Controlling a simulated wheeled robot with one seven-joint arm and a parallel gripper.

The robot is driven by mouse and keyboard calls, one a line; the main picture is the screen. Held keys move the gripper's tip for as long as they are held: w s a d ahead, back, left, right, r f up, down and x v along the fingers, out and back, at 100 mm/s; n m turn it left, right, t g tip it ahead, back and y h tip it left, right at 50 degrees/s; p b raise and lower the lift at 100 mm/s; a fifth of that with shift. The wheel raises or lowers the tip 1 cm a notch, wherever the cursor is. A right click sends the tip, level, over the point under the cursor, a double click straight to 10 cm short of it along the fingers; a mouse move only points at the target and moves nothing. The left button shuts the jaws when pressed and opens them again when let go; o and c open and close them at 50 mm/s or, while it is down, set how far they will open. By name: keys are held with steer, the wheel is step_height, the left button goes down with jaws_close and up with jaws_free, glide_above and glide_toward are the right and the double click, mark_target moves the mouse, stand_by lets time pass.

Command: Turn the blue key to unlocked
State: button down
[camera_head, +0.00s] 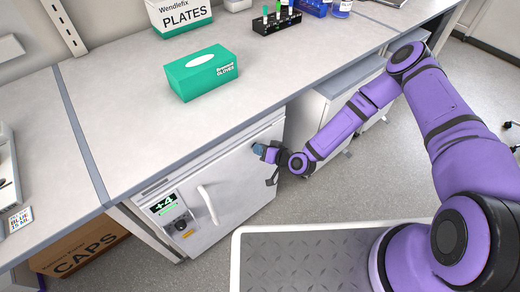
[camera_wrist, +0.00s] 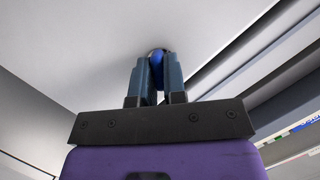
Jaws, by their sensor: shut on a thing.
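The blue key (camera_wrist: 158,62) shows between my two fingers in the wrist view, against the pale fridge door. My gripper (camera_wrist: 157,78) is shut on it. In the head view my gripper (camera_head: 262,151) is at the upper right part of the door of the white under-bench fridge (camera_head: 238,178). The key itself is mostly hidden there by the fingers, and I cannot tell which way it is turned. The fridge door looks shut. It has a pale handle (camera_head: 207,204) and a display (camera_head: 163,204) reading +4 at its left.
The bench top (camera_head: 130,110) above holds a green glove box (camera_head: 202,72), a plates box (camera_head: 180,15) and a tube rack (camera_head: 277,22). A caps carton (camera_head: 80,250) stands under the bench at left. Drawers (camera_head: 318,115) stand right of the fridge.

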steer(key=m+y, duration=0.2)
steer(key=m, duration=0.1)
steer(key=shift+w+d+f, duration=0.1)
steer(key=shift+f, duration=0.05)
steer(key=m+y, duration=0.2)
steer(key=m, duration=0.3)
steer(key=shift+f, duration=0.15)
steer(key=shift+m, duration=0.3)
stand_by(0.4)
steer(key=c, duration=1.2)
jaws_free()
steer(key=v, duration=1)
steer(key=shift+d+f, duration=0.1)
steer(key=shift+d, duration=0.25)
